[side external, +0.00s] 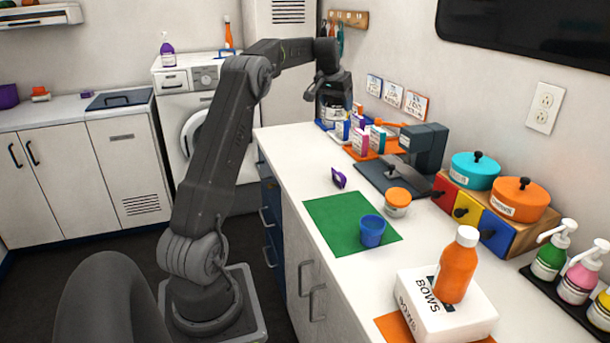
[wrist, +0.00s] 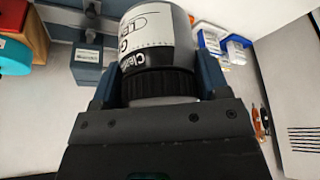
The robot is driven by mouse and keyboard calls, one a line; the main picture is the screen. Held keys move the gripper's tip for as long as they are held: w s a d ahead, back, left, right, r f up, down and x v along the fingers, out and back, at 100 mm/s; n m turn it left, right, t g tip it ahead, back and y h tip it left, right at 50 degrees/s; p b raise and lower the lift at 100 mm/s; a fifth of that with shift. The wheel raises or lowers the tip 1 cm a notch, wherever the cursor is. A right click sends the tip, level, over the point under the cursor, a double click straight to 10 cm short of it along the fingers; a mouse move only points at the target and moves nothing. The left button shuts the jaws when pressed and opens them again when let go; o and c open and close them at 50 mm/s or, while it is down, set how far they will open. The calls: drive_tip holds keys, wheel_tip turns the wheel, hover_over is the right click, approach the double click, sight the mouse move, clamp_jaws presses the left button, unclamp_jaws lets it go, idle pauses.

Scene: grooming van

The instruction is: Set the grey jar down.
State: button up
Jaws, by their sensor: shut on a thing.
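The grey jar (wrist: 155,45) fills the upper middle of the wrist view, with a pale grey, lettered label and a ribbed black part nearest my gripper. My gripper (wrist: 160,85) has one finger on each side of it and is shut on it. In the side view my gripper (side external: 335,98) points down over the far end of the white counter (side external: 300,165). The jar is small and partly hidden there, and I cannot tell whether it touches the counter.
Small boxes (side external: 359,138) and a dark grey device (side external: 425,145) stand close by. Nearer are a purple item (side external: 338,178), an orange-lidded tub (side external: 397,202), a green mat (side external: 325,212) with a blue cup (side external: 372,232), and a white box (side external: 430,318) under an orange bottle (side external: 458,268).

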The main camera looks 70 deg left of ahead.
drive_tip(key=s+a+n, duration=0.2)
drive_tip(key=s+a, duration=0.5)
drive_tip(key=s, duration=0.1)
drive_tip(key=shift+g, duration=0.3)
drive_tip(key=f, duration=1.6)
drive_tip(key=shift+w+d+f, duration=0.25)
drive_tip(key=shift+d+f, duration=0.05)
drive_tip(key=shift+f, duration=2.05)
drive_tip(key=shift+f, duration=0.1)
drive_tip(key=o, duration=1)
drive_tip(key=shift+f, duration=0.1)
